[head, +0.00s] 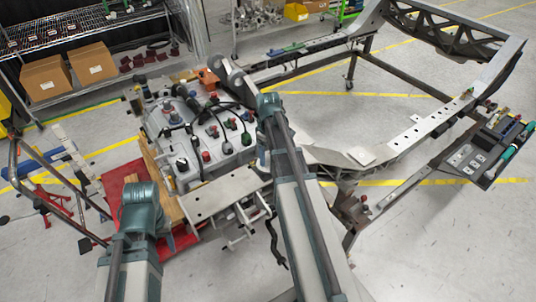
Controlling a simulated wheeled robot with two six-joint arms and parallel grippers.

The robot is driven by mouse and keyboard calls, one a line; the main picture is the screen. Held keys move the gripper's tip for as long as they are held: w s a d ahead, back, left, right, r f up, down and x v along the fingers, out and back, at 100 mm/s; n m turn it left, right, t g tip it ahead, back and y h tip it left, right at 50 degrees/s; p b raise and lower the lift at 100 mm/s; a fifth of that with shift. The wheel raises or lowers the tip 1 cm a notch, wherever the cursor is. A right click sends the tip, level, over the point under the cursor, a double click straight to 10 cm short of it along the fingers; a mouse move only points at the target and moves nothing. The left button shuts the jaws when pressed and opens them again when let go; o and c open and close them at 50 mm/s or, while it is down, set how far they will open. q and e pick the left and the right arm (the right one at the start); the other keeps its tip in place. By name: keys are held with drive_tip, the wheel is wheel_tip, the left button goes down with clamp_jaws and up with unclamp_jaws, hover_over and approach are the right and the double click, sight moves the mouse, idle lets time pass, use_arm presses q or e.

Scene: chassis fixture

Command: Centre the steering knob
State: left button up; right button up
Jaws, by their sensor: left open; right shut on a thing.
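A pale control panel (192,172) with several black, red and green knobs and loose dark cables stands left of centre. I cannot tell which of its knobs is the steering knob. My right arm reaches up the middle of the view, and its teal joint (268,104) is at the panel's right edge. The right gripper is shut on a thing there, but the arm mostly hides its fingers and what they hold. My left arm ends at a teal joint (140,203) low on the left, in front of the panel. The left gripper is open and apart from the knobs, its fingers hard to make out.
A metal chassis frame (432,125) spreads to the right and back. A tool tray (490,150) is at the far right. Shelves with cardboard boxes (91,64) stand back left. Red and blue stands (42,162) are at the left. Open floor lies at the lower right.

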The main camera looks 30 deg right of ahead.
drive_tip(key=m, duration=0.5)
drive_tip(key=shift+m, duration=0.3)
drive_tip(key=m, duration=1)
drive_tip(key=shift+m, duration=0.4)
drive_tip(key=m, duration=0.5)
drive_tip(key=shift+m, duration=0.3)
drive_tip(key=o, duration=1.4)
